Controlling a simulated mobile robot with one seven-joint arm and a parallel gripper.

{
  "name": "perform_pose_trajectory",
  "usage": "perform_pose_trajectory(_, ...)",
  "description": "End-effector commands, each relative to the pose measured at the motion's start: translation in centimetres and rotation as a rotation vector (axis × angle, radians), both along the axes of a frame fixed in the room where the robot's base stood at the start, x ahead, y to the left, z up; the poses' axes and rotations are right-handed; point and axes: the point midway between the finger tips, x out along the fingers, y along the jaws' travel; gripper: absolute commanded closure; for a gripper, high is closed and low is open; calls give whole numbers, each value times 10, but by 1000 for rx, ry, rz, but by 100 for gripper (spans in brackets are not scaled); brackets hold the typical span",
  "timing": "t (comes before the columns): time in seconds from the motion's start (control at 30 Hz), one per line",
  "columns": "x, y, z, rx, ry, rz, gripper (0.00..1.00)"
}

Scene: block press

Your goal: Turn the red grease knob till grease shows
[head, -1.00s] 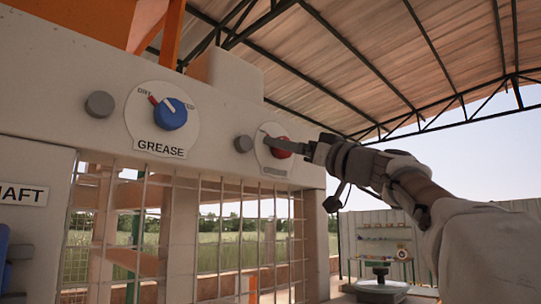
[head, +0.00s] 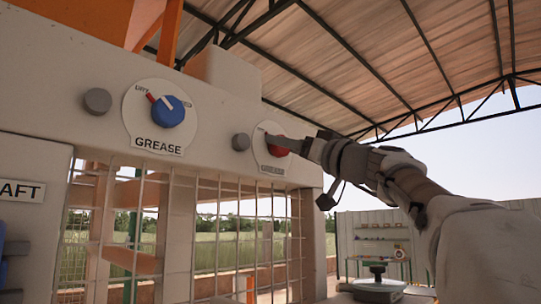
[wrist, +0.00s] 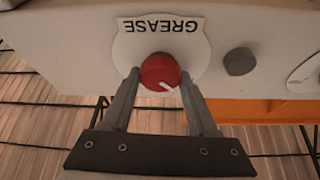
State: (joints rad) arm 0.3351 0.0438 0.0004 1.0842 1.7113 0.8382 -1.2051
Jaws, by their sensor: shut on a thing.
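The red grease knob (head: 277,148) sits on a round white plate on the press beam, right of the middle in the head view. In the wrist view the red knob (wrist: 160,72) has a white pointer mark, and the GREASE label shows upside down above it. My gripper (wrist: 158,80) is shut on the red knob, one finger on each side. In the head view my gripper (head: 290,144) comes in from the right and hides part of the knob. A dial with a blue knob (head: 168,111), also labelled GREASE, sits to the left; its face has a red mark at upper left.
Grey round buttons stand out beside each dial, one at the left (head: 97,101) and one near the red knob (head: 241,142). A wire mesh guard (head: 240,240) hangs below the beam. Open air lies right of the beam. A round-topped stand (head: 377,272) is at lower right.

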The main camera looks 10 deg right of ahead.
Motion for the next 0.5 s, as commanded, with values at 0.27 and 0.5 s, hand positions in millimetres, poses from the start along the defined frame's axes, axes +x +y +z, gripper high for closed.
perform_pose_trajectory(0.27, -1, 1, 1, 181, 130, 1, 96)
perform_pose_trajectory(0.5, -1, 1, 3, 365, 265, 0, 96)
